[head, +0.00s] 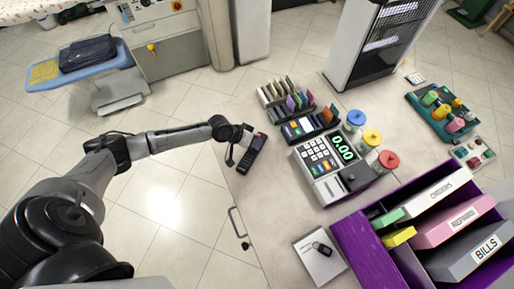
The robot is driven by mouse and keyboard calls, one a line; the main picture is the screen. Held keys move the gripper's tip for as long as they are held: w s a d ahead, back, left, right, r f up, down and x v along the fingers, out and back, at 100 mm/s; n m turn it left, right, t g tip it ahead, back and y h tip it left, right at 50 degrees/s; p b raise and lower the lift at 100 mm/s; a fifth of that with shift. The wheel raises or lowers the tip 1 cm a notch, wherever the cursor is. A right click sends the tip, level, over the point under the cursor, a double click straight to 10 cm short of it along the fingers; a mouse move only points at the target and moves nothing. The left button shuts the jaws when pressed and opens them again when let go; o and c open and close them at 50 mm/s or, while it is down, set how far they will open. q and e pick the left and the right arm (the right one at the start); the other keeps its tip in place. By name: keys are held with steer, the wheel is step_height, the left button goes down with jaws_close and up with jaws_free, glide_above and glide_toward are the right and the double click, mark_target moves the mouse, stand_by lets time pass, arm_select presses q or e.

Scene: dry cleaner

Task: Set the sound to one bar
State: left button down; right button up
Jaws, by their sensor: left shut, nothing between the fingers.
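A dark handheld device (251,157) with small buttons and a reddish patch near its far end lies at the left edge of the counter (262,211). Any sound bars on it are too small to make out. My left gripper (231,160) is shut and empty, at the device's left side. I cannot tell whether it touches the device. My right gripper is not in view.
A cash register (318,160) showing 0.00 stands right of the device, near card racks (284,93) and jars with colored lids (372,138). A purple organizer (355,236) fills the lower right. A white pad (308,264) bears a small dark object (322,248).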

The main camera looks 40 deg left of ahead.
arm_select(q)
steer(key=shift+f, duration=0.15)
stand_by(0.3)
steer(key=shift+f+b, duration=0.25)
steer(key=shift+b, duration=0.05)
steer(key=shift+f, duration=0.1)
stand_by(0.4)
steer(key=shift+f, duration=0.25)
steer(key=shift+r, duration=0.15)
stand_by(0.4)
steer(key=shift+r+p, duration=0.45)
steer(key=shift+r, duration=0.2)
steer(key=shift+r, duration=0.1)
